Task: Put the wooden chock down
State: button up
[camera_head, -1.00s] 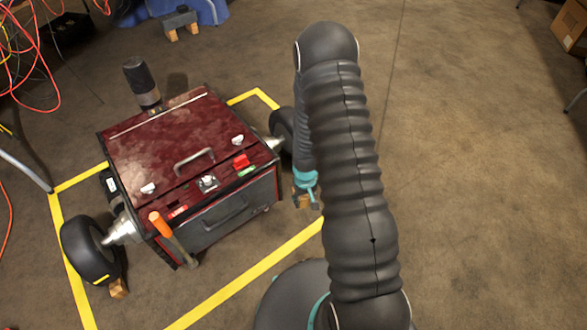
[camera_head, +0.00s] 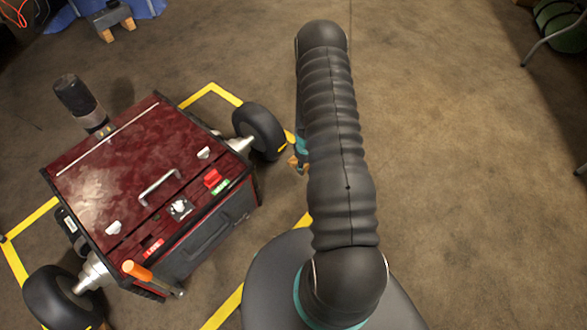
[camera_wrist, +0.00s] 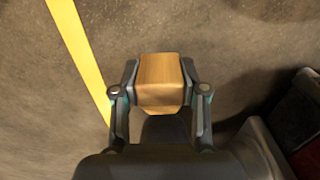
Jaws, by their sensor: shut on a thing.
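The wooden chock (camera_wrist: 160,80) is a light brown block between the fingers of my gripper (camera_wrist: 160,88) in the wrist view. My gripper is shut on it, one finger on each side. Bare concrete floor shows around it; its height above the floor is hard to tell. In the head view the chock (camera_head: 296,163) shows only as a small brown piece beside my arm, right of the cart's far wheel. Most of my gripper is hidden behind my arm there.
A dark red wheeled cart (camera_head: 130,165) stands at left, with a black wheel (camera_head: 259,131) near my gripper. Yellow floor tape (camera_wrist: 82,60) runs left of the chock in the wrist view. Open floor (camera_head: 460,180) lies to the right. A chair leg (camera_head: 555,38) shows at upper right.

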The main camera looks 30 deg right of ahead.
aim_at(294, 160)
jog(key=w+f, duration=0.1)
jog(key=w+a+f, duration=0.1)
jog(key=w, duration=0.1)
jog(key=w+a+f, duration=0.1)
jog(key=shift+w+a+f, duration=0.1)
jog(key=shift+w+a, duration=0.1)
jog(key=shift+w, duration=0.15)
jog(key=shift+f, duration=1.95)
jog(key=shift+f+b, duration=0.25)
jog(key=shift+b, duration=0.1)
jog(key=o, duration=1.2)
jog(key=shift+r, duration=0.1)
